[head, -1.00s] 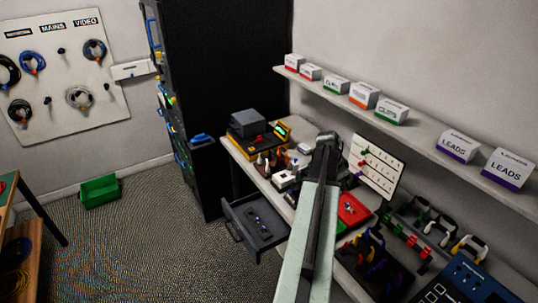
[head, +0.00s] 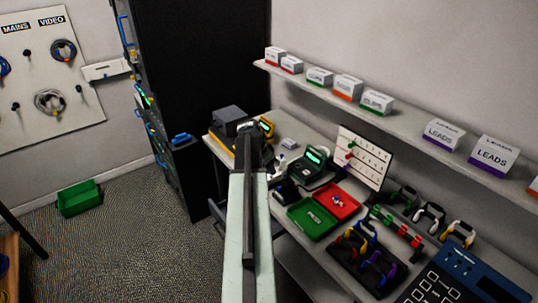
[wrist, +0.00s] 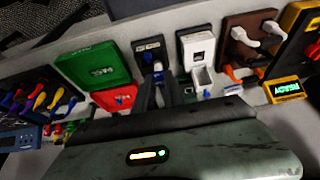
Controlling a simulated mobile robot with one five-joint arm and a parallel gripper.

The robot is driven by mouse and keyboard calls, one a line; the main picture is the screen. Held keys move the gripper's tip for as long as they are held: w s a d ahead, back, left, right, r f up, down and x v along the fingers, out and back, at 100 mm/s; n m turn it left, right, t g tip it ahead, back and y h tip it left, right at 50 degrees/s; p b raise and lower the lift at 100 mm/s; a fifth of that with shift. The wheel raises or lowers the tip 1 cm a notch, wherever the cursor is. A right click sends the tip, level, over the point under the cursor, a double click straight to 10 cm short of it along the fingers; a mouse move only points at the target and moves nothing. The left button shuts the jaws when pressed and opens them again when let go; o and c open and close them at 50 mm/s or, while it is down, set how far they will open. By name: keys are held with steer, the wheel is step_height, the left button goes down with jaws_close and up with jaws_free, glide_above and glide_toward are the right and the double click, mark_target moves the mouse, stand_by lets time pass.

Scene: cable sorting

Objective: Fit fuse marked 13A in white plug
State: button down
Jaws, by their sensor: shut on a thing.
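A white plug (wrist: 198,46) sits in a dark holder on the bench in the wrist view. A white open box-like part (wrist: 203,79) is just below it. A black plug (wrist: 150,54) sits in a similar holder to its left. My gripper (wrist: 160,92) shows as dark fingers over the bench, below the black plug and left of the white one in that view.
A green tray (head: 310,222) and a red tray (head: 337,204) lie side by side on the bench. A brown stand (wrist: 246,38) holds white plugs. A lit tester (wrist: 287,90) is at the wrist view's right. A shelf with boxes (head: 443,134) runs above the bench.

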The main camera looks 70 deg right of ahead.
steer(key=w+d+f+b, duration=0.2)
steer(key=w+d, duration=0.2)
steer(key=d, duration=0.7)
step_height(320, 180, down, 6)
steer(key=b, duration=0.5)
steer(key=shift+w+r, duration=0.1)
steer(key=shift+w+f+b, duration=0.1)
steer(key=shift+f+b, duration=0.1)
steer(key=shift+b, duration=0.15)
stand_by(0.3)
steer(key=shift+f+b, duration=0.3)
steer(key=shift+f, duration=0.1)
stand_by(0.4)
steer(key=shift+f, duration=0.15)
steer(key=shift+f+b, duration=0.2)
steer(key=shift+b, duration=0.25)
stand_by(0.4)
steer(key=c, duration=1.3)
jaws_free()
